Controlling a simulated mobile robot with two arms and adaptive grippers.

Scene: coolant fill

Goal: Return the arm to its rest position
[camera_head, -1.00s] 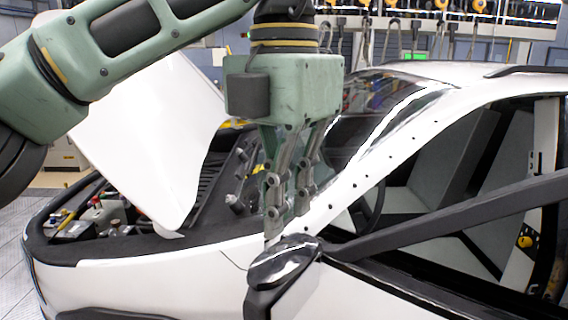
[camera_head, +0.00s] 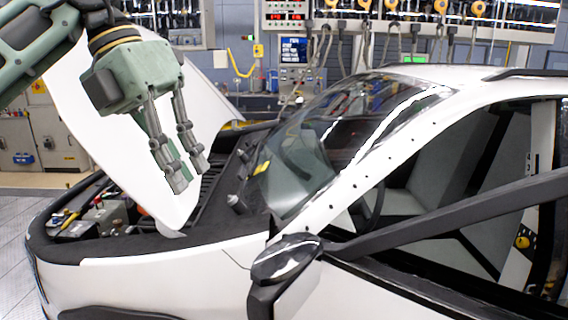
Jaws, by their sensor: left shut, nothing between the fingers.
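My left gripper (camera_head: 187,176) hangs from the left arm at the upper left of the head view. Its fingers point down and slightly right, with nothing between them. They show in front of the raised white hood (camera_head: 110,120) of the car, above the engine bay's right side. I cannot tell the exact distance from fingers to hood.
The white car (camera_head: 180,275) fills the lower picture, with its side mirror (camera_head: 285,260) near the middle and windshield (camera_head: 305,150) behind. The open engine bay (camera_head: 100,215) is at left. Hanging tools and cables line the back wall.

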